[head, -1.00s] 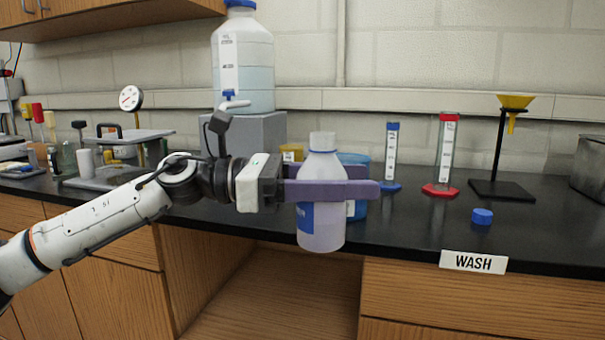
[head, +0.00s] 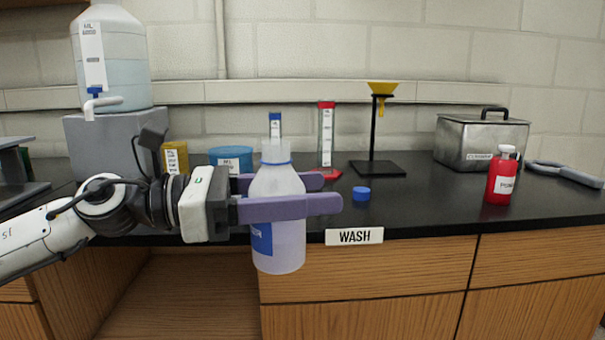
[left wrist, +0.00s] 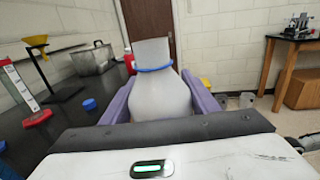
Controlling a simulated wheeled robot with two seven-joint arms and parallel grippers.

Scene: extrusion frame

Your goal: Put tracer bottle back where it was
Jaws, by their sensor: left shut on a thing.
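A translucent white bottle with a blue label (head: 287,239) is held upright by my left gripper (head: 305,194), whose purple fingers are shut around its body. The bottle is in front of the black bench edge, with wooden drawers behind its lower part. Its neck is open, with a blue ring and no cap. In the left wrist view the bottle (left wrist: 158,95) stands between the two purple fingers. Its label is turned mostly away, so I cannot read whether it says tracer. A loose blue cap (head: 361,193) lies on the bench to the right. My right gripper is not in view.
A WASH sign (head: 354,236) is on the bench front edge. A red-based cylinder (head: 326,140), a yellow funnel on a stand (head: 374,140), a metal box (head: 478,141) and a red bottle (head: 502,178) stand on the bench. Black bench (head: 425,205) is clear between the cap and red bottle.

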